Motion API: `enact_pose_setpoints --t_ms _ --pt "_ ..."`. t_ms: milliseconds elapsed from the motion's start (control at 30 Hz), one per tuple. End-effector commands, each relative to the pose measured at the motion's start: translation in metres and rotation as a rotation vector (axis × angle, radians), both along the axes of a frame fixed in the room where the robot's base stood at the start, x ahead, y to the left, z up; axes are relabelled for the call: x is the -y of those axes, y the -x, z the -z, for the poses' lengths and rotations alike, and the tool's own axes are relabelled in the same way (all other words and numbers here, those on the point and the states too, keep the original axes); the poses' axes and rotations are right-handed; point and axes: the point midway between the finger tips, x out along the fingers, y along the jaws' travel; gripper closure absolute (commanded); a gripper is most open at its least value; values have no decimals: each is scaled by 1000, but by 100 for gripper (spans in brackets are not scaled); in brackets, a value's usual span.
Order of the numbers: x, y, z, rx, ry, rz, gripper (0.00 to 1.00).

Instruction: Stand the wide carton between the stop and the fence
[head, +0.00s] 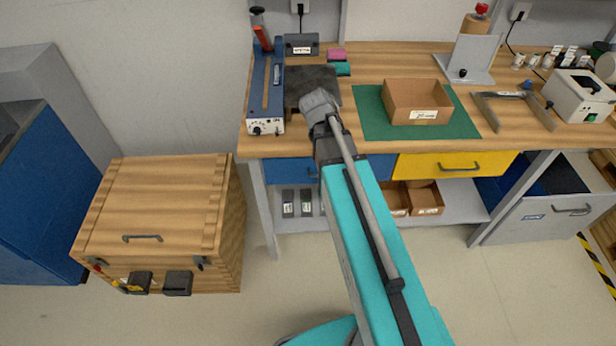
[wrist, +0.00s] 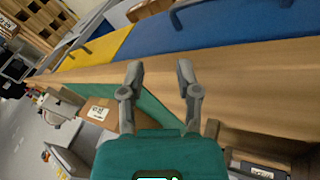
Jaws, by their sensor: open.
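A brown open-topped carton (head: 413,99) with a white label stands upright on the green mat (head: 462,126) on the bench. It also shows in the wrist view (wrist: 96,112), left of my gripper. My gripper (wrist: 159,76) is open, with nothing between its fingers, near the bench's front edge. In the head view my own arm hides the fingers. A grey angled plate (head: 468,62) stands behind and right of the carton, and a low grey bracket (head: 512,112) lies to its right. I cannot tell which pieces are the stop and the fence.
A blue sealer-like device (head: 266,88) and a dark pad (head: 312,84) are on the left of the bench. A white machine (head: 577,96) is at the right. Smaller cartons (head: 426,200) sit on the lower shelf. A wooden crate (head: 155,215) stands on the floor at left.

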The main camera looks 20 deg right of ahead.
Motion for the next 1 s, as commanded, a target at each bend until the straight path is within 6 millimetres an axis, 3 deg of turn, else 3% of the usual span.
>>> enact_pose_setpoints --t_ms 200,400,600,1000 --pt "-64 38 14 -87 -233 -331 57" --pt "-109 61 18 -115 -391 -584 57" --pt "-125 68 19 -118 -448 -681 57" --pt "-125 67 13 -119 -449 -684 57"
